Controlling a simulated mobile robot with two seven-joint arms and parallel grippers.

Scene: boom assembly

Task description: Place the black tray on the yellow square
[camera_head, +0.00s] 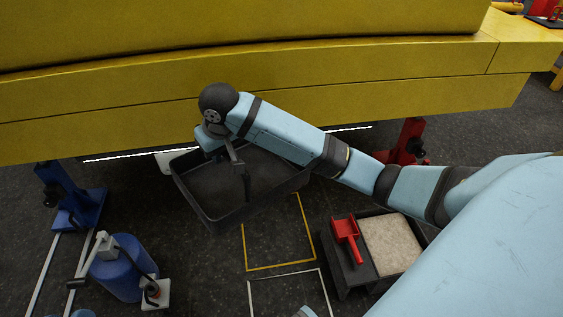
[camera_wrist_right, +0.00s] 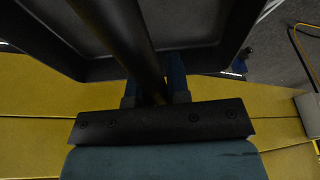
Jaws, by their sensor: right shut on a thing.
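The black tray (camera_head: 262,208) is a shallow open box with a dark bar-like handle across it, left of centre in the head view. My right gripper (camera_head: 230,148) is shut on the tray's handle. In the right wrist view, the blue fingers of the gripper (camera_wrist_right: 155,92) close around the dark bar, with the tray (camera_wrist_right: 215,58) beyond. The yellow square (camera_head: 282,267) is an outline on the dark floor, to the lower right of the tray. The tray hides its upper left part. I cannot tell whether the tray touches the floor. My left gripper is not visible.
A large yellow boom (camera_head: 250,90) crosses the top. A white outline (camera_head: 285,275) lies below the yellow square. A black bin (camera_head: 355,275) with a red scoop (camera_head: 346,236) stands to the right. A blue cylinder (camera_head: 122,275) and blue stand (camera_head: 75,200) are left; a red stand (camera_head: 408,142) is behind.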

